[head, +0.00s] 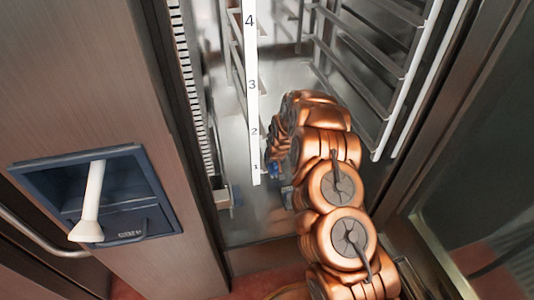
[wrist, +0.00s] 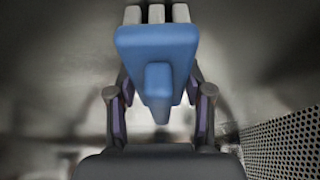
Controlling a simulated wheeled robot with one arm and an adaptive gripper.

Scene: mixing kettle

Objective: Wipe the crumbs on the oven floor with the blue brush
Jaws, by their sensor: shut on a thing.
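The blue brush (wrist: 157,48) fills the upper middle of the wrist view, with pale bristle blocks (wrist: 156,14) at its far end. My gripper (wrist: 159,100) is shut on the brush's blue handle, one finger on each side. In the head view my arm reaches into the oven, and my gripper is mostly hidden behind it; a small bit of blue shows beside the arm low in the oven. The grey oven floor (head: 250,215) is partly covered by my arm. I cannot make out any crumbs. Whether the bristles touch the floor, I cannot tell.
Rack rails (head: 385,75) line the oven's right side. A white numbered strip (head: 252,90) stands left of my arm. An open glass door (head: 480,200) is at the right. A blue recess (head: 125,190) with a white handle is at the left. A perforated panel (wrist: 285,143) is close by.

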